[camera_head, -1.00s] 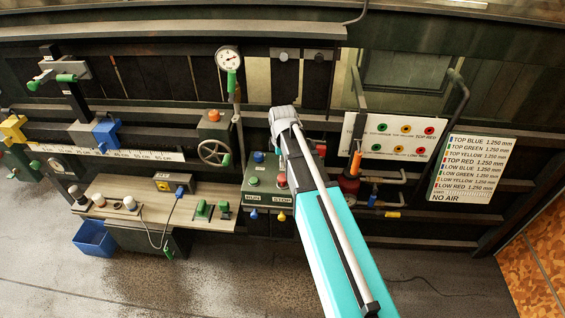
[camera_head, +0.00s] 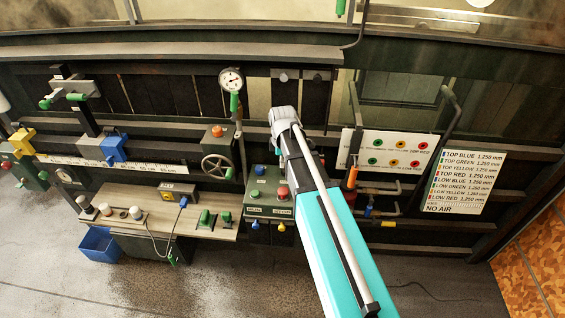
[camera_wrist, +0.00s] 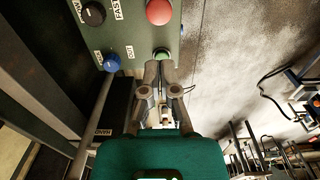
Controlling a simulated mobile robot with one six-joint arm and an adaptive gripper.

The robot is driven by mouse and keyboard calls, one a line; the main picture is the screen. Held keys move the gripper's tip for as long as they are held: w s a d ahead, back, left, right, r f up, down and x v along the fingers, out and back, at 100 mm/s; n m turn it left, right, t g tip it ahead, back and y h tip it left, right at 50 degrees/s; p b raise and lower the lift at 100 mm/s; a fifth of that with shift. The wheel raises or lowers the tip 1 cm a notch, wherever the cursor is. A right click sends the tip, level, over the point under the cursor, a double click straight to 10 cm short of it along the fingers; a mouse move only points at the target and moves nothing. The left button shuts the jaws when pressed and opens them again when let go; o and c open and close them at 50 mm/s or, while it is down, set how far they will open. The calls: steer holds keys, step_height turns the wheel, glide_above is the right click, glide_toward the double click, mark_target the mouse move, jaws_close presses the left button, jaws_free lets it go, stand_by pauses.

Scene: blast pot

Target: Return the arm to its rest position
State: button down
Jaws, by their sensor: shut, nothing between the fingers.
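My arm rises through the head view from the bottom right, with its grey end joint in front of the wall of controls. The gripper fingers do not show there. In the wrist view my gripper (camera_wrist: 162,66) is shut and empty. Its fingertips lie in line with the lower edge of a grey-green control panel (camera_wrist: 133,32), close to a green button (camera_wrist: 161,52). I cannot tell whether they touch it. A red button (camera_wrist: 159,12), a black knob (camera_wrist: 93,14) and a blue knob (camera_wrist: 112,63) sit on that panel.
A RUN/STOP box (camera_head: 263,184), a handwheel (camera_head: 217,167) and a pressure gauge (camera_head: 231,79) are near the arm's end. A wooden bench (camera_head: 150,222) and blue bin (camera_head: 100,243) stand left. A nozzle sign (camera_head: 465,183) hangs right. Floor in front is open.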

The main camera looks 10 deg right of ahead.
stand_by(0.7)
steer(key=s+m, duration=1.4)
steer(key=s, duration=0.2)
steer(key=shift+s+d, duration=0.15)
steer(key=shift+d, duration=0.05)
